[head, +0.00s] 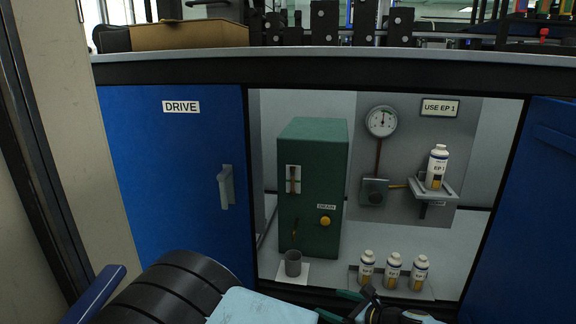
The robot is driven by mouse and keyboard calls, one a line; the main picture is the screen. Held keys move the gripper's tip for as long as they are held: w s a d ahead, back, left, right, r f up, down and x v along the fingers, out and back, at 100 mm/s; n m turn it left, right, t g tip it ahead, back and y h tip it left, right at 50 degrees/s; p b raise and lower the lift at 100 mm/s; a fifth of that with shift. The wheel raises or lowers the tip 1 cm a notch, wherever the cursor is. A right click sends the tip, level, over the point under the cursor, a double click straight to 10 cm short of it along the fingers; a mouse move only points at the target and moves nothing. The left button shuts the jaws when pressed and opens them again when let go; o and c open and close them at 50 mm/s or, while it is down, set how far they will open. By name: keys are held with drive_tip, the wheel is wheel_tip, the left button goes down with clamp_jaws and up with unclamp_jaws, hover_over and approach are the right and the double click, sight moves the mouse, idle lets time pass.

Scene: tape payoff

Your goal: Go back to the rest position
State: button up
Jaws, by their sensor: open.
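My gripper (342,304) shows only in part at the bottom edge of the head view, in front of the open cabinet. It is a dark body with green parts spread apart, and it is open with nothing seen between them. Its lower part is cut off by the frame. It appears below and in front of the shelf tray (352,280) that holds three white bottles (393,271).
A green box (313,185) with a yellow knob and a grey cup (293,263) stand inside. A bottle (437,167) sits on a bracket (450,192) below a gauge (381,121) and a "USE EP 1" sign (440,108). Blue doors (170,150) flank the opening; a worktop (330,55) runs above.

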drive_tip(key=s+a+r+n+g+h+p, duration=0.15)
drive_tip(key=s+a+r+n+g, duration=0.3)
drive_tip(key=a+n+g, duration=0.55)
drive_tip(key=a+r+n+t+h+p, duration=0.15)
drive_tip(key=a+r+n+h, duration=0.3)
drive_tip(key=r+n, duration=0.65)
drive_tip(key=a+r+n+h+p, duration=0.3)
drive_tip(key=a+r+n, duration=0.2)
drive_tip(key=r, duration=1.2)
wheel_tip(320, 180, up, 38)
drive_tip(key=p, duration=3.8)
drive_tip(key=shift+d, duration=0.25)
drive_tip(key=shift+w, duration=0.1)
